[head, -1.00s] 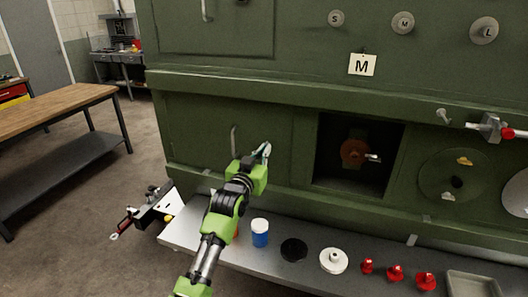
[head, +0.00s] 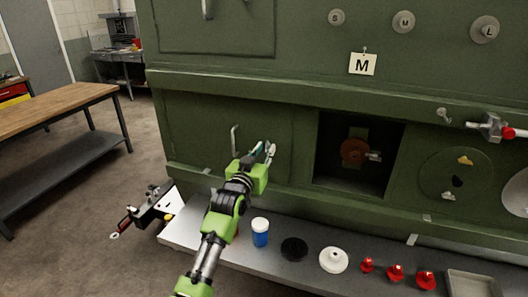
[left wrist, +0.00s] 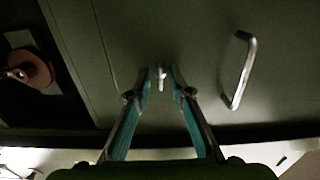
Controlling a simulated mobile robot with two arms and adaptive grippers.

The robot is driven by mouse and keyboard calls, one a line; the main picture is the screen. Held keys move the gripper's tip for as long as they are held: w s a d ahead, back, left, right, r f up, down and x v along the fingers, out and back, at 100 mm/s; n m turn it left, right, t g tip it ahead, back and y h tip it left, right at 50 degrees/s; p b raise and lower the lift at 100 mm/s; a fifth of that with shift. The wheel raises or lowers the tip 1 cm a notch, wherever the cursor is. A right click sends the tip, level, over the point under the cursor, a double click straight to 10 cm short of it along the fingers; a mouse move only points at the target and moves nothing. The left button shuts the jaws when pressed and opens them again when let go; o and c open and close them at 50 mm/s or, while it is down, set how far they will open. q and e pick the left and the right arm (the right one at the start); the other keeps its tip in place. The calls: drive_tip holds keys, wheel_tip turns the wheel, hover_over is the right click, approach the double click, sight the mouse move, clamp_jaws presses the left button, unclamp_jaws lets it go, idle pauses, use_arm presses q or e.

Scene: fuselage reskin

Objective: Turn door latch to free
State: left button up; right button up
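The door latch (left wrist: 161,76) is a small pale metal piece on the green door panel (left wrist: 200,40). In the left wrist view it sits between the two fingertips of my left gripper (left wrist: 161,80), with a narrow gap at each side. The fingers are apart and I see no contact. In the head view my left gripper (head: 265,152) is at the green door (head: 195,130), right of its bar handle (head: 235,140); the latch cannot be made out there. The handle also shows in the left wrist view (left wrist: 239,70). My right gripper is not in view.
A recess (head: 330,135) with an orange-brown disc (head: 354,151) lies right of the door. Below, a grey shelf (head: 200,235) holds a blue jar (head: 260,235), black and white discs, and red knobs. A wooden bench (head: 60,110) stands left.

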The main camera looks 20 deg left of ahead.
use_arm(q)
drive_tip(key=shift+s, duration=0.1)
drive_tip(key=s, duration=1.1)
drive_tip(key=shift+s+a, duration=0.2)
drive_tip(key=shift+s, duration=0.2)
